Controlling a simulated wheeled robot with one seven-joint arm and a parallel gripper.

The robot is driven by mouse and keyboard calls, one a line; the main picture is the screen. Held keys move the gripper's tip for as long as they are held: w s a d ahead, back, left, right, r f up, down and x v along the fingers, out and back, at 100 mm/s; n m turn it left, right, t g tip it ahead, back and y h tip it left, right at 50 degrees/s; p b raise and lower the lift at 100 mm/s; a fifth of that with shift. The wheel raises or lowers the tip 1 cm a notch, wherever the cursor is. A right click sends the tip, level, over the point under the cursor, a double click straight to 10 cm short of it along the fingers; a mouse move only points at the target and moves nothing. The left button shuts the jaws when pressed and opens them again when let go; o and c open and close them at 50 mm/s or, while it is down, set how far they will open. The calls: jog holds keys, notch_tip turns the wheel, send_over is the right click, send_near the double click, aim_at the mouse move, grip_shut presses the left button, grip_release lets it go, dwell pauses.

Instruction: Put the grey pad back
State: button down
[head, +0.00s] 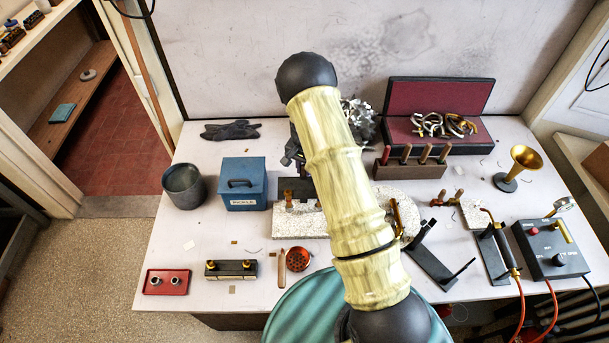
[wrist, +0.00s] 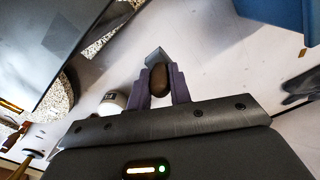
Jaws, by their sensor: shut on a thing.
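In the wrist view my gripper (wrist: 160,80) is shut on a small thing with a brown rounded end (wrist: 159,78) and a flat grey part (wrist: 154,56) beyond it. I cannot tell whether this is the grey pad. In the head view my gripper is over the bench, mostly hidden behind my arm, between the blue box and the rear silver scraps. A dark grey plate (head: 292,186) stands by the speckled slab (head: 300,224). A small grey rounded thing (head: 88,75) lies on the side shelf, with a teal block (head: 62,113) nearby.
The blue box (head: 243,186) and a grey pot (head: 184,186) stand left, with a dark cloth (head: 230,130) behind them. A tool rack (head: 410,168) and an open red-lined case (head: 438,137) are at the back right. Bare bench (head: 215,225) shows at left.

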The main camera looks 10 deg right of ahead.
jog(key=shift+f, duration=0.1)
notch_tip(320, 180, down, 3)
jog(key=shift+d+p, duration=0.1)
jog(key=shift+p, duration=0.65)
jog(key=shift+w+f, duration=0.1)
jog(key=shift+f, duration=0.35)
jog(key=shift+f, duration=0.1)
jog(key=shift+f, duration=0.15)
jog(key=c, duration=1.3)
grip_release()
